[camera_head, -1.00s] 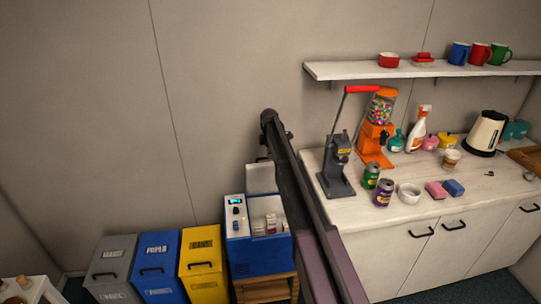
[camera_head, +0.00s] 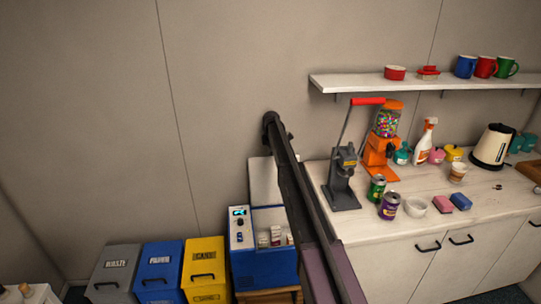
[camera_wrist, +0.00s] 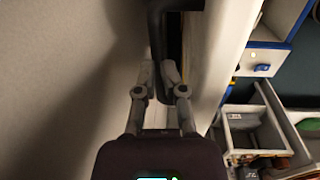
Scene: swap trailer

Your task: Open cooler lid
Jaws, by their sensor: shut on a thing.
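The cooler (camera_head: 264,268) is a blue box with a white control panel (camera_head: 240,228), low in the middle of the head view. Its white lid (camera_head: 262,180) stands raised at the back, against the wall side. Small items show inside. In the wrist view my gripper (camera_wrist: 158,76) is shut on a dark handle (camera_wrist: 156,32) beside the pale lid (camera_wrist: 218,62). The cooler's inside with a grey basket (camera_wrist: 252,128) shows at the right there. In the head view my arm hides the right part of the cooler, and I cannot make out the gripper.
Grey, blue (camera_head: 160,270) and yellow (camera_head: 205,265) bins stand left of the cooler. A wall shelf (camera_head: 440,82) holds mugs. The wall is close behind the lid.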

